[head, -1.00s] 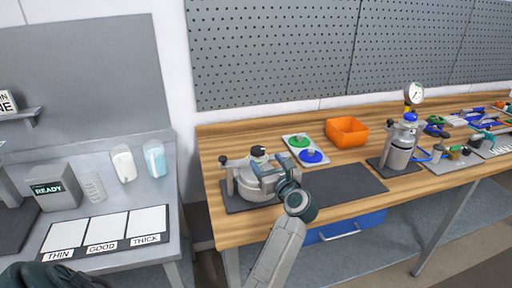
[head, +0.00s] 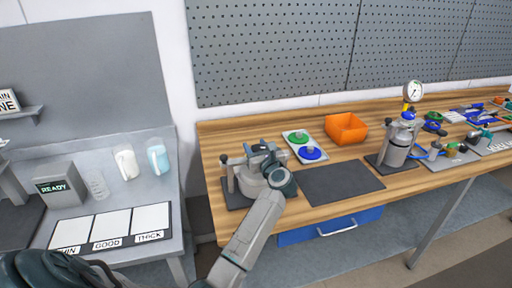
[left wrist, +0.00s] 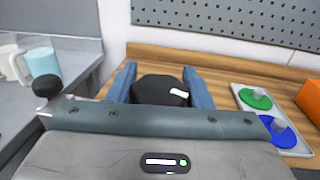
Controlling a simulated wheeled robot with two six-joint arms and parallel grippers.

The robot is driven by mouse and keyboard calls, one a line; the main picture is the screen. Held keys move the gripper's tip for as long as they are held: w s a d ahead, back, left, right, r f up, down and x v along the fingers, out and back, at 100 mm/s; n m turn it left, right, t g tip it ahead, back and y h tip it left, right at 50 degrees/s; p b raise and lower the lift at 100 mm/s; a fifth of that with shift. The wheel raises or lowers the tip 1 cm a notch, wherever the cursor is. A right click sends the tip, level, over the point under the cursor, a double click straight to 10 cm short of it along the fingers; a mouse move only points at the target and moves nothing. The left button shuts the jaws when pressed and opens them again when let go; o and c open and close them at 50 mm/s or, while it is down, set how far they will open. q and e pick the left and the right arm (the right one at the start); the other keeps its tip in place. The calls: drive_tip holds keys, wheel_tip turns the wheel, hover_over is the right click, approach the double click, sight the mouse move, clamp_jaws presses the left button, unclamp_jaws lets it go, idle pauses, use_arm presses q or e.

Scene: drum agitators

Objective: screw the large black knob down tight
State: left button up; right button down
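The large black knob (left wrist: 158,88) shows in the left wrist view as a wide black cap with a small white mark on top. It sits on the lid of the steel pot (head: 249,186), on a dark mat at the left end of the wooden bench. My left gripper (head: 262,152) is over the pot and mostly hides the knob in the head view. In the left wrist view its two blue fingers (left wrist: 160,78) stand on either side of the knob, close to its sides. Whether they press on it is unclear. My right gripper is not in view.
A smaller black knob on a post (left wrist: 47,87) stands at the pot's left. A tray (head: 316,158) with green and blue knobbed discs and an orange bin (head: 346,129) are behind. A bare dark mat (head: 343,184) lies right of the pot; a gauged canister (head: 397,148) stands farther right.

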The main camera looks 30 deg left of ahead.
use_arm(q)
drive_tip(key=c, duration=0.4)
drive_tip(key=shift+t, duration=0.3)
drive_tip(key=shift+r+m+t+h+p, duration=0.15)
drive_tip(key=shift+m+t+h+p, duration=0.75)
drive_tip(key=shift+m+t+h, duration=0.1)
drive_tip(key=m+t+h+p, duration=0.1)
drive_tip(key=h+p, duration=0.1)
drive_tip(key=m+t+h+p, duration=0.2)
drive_tip(key=shift+w+d+r+m+h, duration=0.1)
drive_tip(key=shift+w+d+m+h, duration=0.1)
drive_tip(key=shift+m+h, duration=0.1)
drive_tip(key=shift+w+d+f+m+t+h+p, duration=0.1)
drive_tip(key=shift+m+t+h+p, duration=0.3)
drive_tip(key=shift+h+p, duration=0.2)
drive_tip(key=shift+d+f+m+t+h+p, duration=0.1)
drive_tip(key=shift+m+t+h+p, duration=0.3)
drive_tip(key=shift+p, duration=0.3)
drive_tip(key=shift+h, duration=0.3)
drive_tip(key=o, duration=1)
